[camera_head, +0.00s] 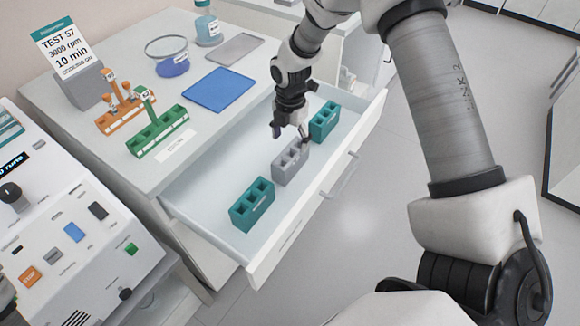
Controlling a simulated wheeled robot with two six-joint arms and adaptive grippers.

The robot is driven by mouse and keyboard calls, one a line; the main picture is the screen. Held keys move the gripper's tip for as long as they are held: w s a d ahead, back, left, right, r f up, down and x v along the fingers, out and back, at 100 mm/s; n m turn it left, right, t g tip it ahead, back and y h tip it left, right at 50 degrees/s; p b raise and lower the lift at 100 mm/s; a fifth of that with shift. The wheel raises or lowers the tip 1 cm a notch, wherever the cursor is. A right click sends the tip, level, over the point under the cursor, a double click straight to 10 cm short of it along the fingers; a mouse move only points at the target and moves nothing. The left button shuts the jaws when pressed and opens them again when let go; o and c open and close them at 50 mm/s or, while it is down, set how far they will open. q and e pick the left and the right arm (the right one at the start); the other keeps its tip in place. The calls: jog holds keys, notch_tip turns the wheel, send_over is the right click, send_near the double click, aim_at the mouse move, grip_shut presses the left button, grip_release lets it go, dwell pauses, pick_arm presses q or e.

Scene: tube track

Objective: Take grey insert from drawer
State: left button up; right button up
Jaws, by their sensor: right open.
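The grey insert (289,163) is a small block with several square holes. It lies in the open drawer (215,213), between two teal inserts. My right gripper (291,130) reaches down into the drawer from above. Its fingers are open, just over the far end of the grey insert. I cannot tell whether a finger touches the insert.
One teal insert (252,205) lies nearer the drawer's left side, another (324,121) at the right. On the counter stand an orange rack (127,117), a green rack (160,138), a blue mat (222,90), a glass dish (167,58) and a sign (67,49). A control panel (75,235) is at left.

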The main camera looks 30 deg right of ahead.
aim_at(290, 160)
jog(key=shift+w+f, duration=0.15)
jog(key=shift+f, duration=0.95)
jog(key=f+p, duration=0.1)
jog(key=f, duration=0.5)
jog(key=shift+s+f+p, duration=0.1)
jog(key=shift+s+p, duration=0.1)
jog(key=shift+p, duration=0.1)
jog(key=shift+f, duration=0.25)
pick_arm(q)
jog(key=shift+r, duration=0.2)
pick_arm(e)
jog(key=c, duration=1.2)
